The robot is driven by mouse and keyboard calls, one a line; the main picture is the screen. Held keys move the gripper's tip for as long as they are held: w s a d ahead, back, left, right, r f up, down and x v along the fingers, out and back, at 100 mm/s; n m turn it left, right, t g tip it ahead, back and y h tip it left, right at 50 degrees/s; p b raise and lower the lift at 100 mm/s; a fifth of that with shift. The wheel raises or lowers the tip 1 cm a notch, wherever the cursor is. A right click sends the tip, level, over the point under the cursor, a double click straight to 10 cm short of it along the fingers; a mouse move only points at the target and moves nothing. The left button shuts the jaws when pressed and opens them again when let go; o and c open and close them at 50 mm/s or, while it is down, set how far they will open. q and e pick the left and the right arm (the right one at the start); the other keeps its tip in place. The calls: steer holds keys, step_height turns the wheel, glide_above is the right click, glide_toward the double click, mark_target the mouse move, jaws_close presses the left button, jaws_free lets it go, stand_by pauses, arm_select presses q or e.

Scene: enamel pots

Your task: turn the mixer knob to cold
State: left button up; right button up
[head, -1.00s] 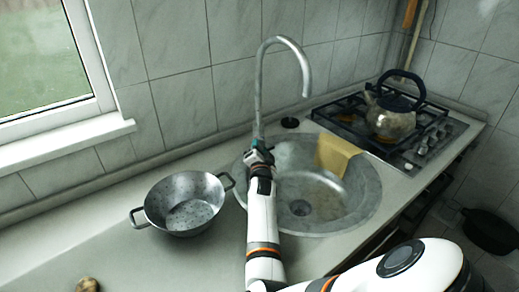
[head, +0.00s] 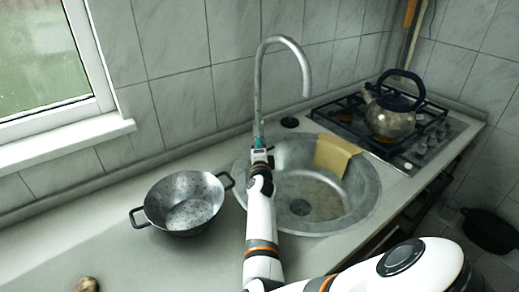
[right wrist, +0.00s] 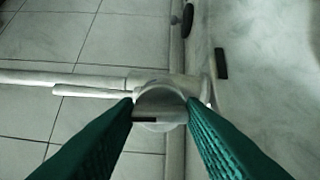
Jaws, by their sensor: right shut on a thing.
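The mixer tap (head: 259,92) stands behind the sink, with its tall spout curving over to the right. Its round grey knob (right wrist: 160,97) shows in the right wrist view between the two green fingers. A dark bar shows at the knob's lower left. My right gripper (head: 259,142) is at the foot of the tap and is shut on the knob, with a finger on each side. In the head view the gripper hides the knob. The tap's pipe (right wrist: 85,80) runs left in the wrist view. My left gripper is not in view.
The round sink (head: 362,205) has a yellow cloth (head: 336,155) over its rim. A grey colander (head: 185,203) stands left of the sink. A kettle (head: 391,120) sits on the stove (head: 440,131) at right. The front left counter is mostly bare.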

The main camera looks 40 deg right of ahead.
steer(key=m, duration=0.8)
steer(key=shift+w+r+m, duration=0.1)
steer(key=shift+r+m, duration=0.25)
steer(key=shift+m, duration=0.05)
stand_by(0.4)
steer(key=o, duration=0.7)
steer(key=shift+o, duration=1.4)
steer(key=shift+w+f, duration=0.1)
steer(key=shift+f, duration=0.1)
steer(key=shift+f, duration=0.1)
